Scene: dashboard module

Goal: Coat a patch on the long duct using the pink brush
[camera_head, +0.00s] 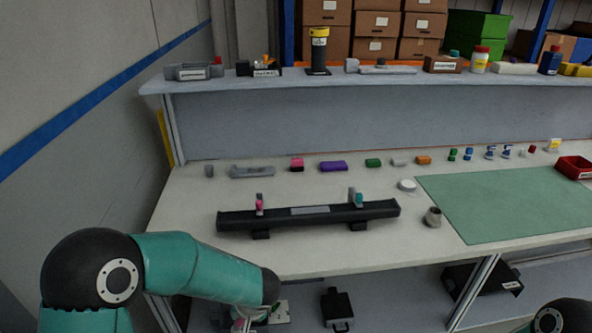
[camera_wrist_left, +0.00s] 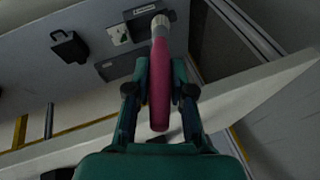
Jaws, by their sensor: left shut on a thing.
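The long duct (camera_head: 285,220) is a black bar lying across the front left of the worktable. A grey rectangular patch (camera_head: 310,210) shows on its top middle, between a pink-marked upright piece (camera_head: 259,205) and a teal-marked one (camera_head: 357,199). The pink brush (camera_wrist_left: 159,90) has a pink handle and a pale ferrule pointing away in the left wrist view. My left gripper (camera_wrist_left: 160,82) is shut on its handle. In the head view, the left gripper is low, in front of the table edge, and mostly hidden by my arm. My right gripper is out of view.
A white cup lid (camera_head: 407,185) and a grey cup (camera_head: 433,217) stand right of the duct, beside a green mat (camera_head: 510,200). Small coloured items line the back of the table (camera_head: 190,215). A black box (camera_head: 338,309) stands below it.

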